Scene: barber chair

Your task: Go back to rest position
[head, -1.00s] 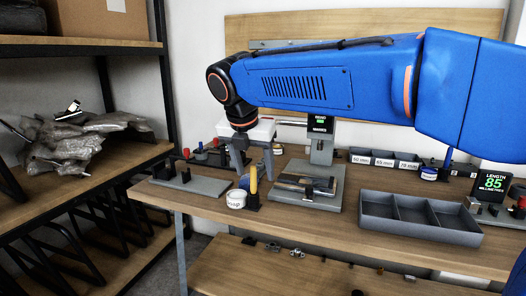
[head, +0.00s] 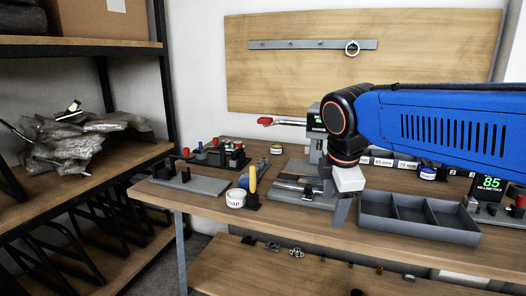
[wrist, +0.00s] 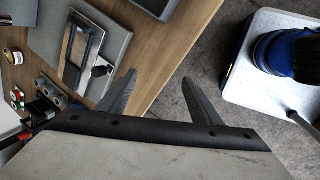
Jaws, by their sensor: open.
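My gripper (head: 341,209) is over the front part of the workbench (head: 300,232) in the head view, left of the grey tray with compartments. In the wrist view my gripper (wrist: 158,88) shows two dark fingers spread apart with nothing between them. The fingers point over the bench's front edge, with grey floor beyond. The grey machine (head: 318,150) with a flat base stands just behind and left of my gripper, and my wrist hides part of it.
The three-compartment tray (head: 420,222) is close on the right. A white labelled tub (head: 236,199), a yellow-handled tool (head: 253,180) and a grey plate with a black block (head: 186,182) stand to the left. A shelf (head: 80,185) with wrapped bags is at far left.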

